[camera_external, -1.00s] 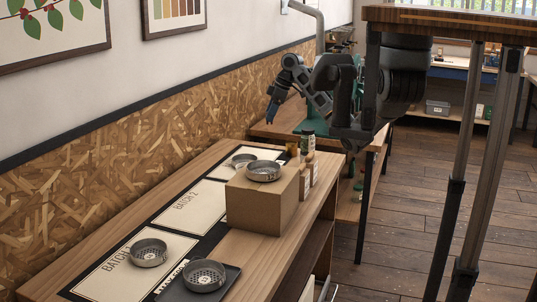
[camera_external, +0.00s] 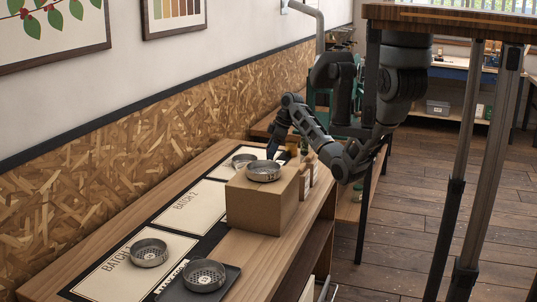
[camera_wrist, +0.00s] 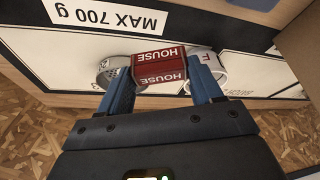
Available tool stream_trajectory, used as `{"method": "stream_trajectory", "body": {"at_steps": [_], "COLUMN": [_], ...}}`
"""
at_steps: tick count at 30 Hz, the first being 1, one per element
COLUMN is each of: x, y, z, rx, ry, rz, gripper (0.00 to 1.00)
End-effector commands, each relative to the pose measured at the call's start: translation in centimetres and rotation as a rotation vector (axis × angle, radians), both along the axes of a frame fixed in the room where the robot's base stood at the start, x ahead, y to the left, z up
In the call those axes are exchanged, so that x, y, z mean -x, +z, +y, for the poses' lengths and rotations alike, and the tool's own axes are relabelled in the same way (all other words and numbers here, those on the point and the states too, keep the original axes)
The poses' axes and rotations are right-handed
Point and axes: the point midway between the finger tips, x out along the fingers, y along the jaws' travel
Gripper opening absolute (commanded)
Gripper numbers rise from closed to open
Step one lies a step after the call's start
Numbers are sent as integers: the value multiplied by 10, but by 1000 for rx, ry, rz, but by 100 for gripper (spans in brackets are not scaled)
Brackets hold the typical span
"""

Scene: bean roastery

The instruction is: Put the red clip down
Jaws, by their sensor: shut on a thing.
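The red clip (camera_wrist: 159,66), lettered HOUSE, sits between the blue fingertips of my gripper (camera_wrist: 160,82) in the wrist view. My gripper is shut on it. A round metal tray (camera_wrist: 107,72) shows partly behind the clip, and a white piece lettered F (camera_wrist: 207,60) shows beside it to the right. I cannot tell whether the clip touches the tray. In the external view my gripper (camera_external: 272,150) points down at the far end of the workbench, behind the cardboard box. The clip cannot be made out there.
The cardboard box (camera_external: 258,208) bears a round metal tray (camera_external: 263,172) near my gripper. Small bottles (camera_external: 312,172) stand behind it. Another tray (camera_external: 243,160) lies by the wall, and more trays (camera_external: 148,254) lie at the near end.

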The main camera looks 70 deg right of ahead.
Motion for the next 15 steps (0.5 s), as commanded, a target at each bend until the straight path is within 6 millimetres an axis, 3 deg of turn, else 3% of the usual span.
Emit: {"method": "stream_trajectory", "body": {"at_steps": [3,10,15], "x": [1,0,1], "y": [-18,-35,-58], "z": [0,0,0], "rx": [0,0,-1], "ry": [0,0,0], "rz": [2,1,3], "gripper": [32,32,32]}}
